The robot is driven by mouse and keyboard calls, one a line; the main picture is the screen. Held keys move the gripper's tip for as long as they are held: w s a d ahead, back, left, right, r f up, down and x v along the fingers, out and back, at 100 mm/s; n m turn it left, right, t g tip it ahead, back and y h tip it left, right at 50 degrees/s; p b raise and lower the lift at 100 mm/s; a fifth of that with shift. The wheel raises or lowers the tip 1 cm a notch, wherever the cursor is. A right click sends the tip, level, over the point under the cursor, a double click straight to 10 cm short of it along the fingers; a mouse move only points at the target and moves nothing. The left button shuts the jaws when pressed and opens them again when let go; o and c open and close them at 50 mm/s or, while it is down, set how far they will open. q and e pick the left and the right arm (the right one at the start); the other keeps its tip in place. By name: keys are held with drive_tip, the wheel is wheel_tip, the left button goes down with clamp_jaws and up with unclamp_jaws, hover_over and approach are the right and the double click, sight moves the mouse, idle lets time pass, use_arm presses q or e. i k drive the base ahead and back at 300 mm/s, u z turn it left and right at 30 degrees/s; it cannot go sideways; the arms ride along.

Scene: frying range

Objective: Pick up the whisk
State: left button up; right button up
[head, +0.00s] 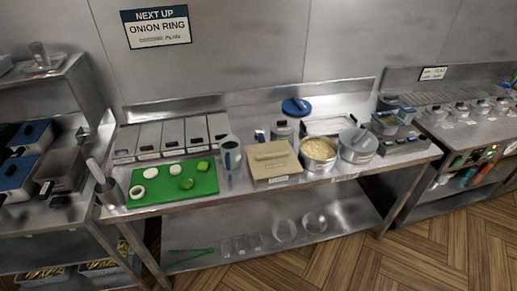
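I cannot make out a whisk for certain. A utensil with a pale grey handle (95,170) leans up out of a metal canister (113,192) at the left end of the middle steel table, left of the green cutting board (150,198). Its lower end is hidden in the canister, so I cannot tell what it is. A green long-handled tool, perhaps tongs (190,252), lies on the table's lower shelf. Neither of my grippers is in view.
A rack with trays (25,140) stands left, a fryer counter (480,125) right. The wooden floor in front (330,260) is clear.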

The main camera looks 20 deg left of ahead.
sight(92, 163)
drive_tip(key=u, duration=3.15)
drive_tip(key=i, duration=1.8)
drive_tip(key=z, duration=3.2)
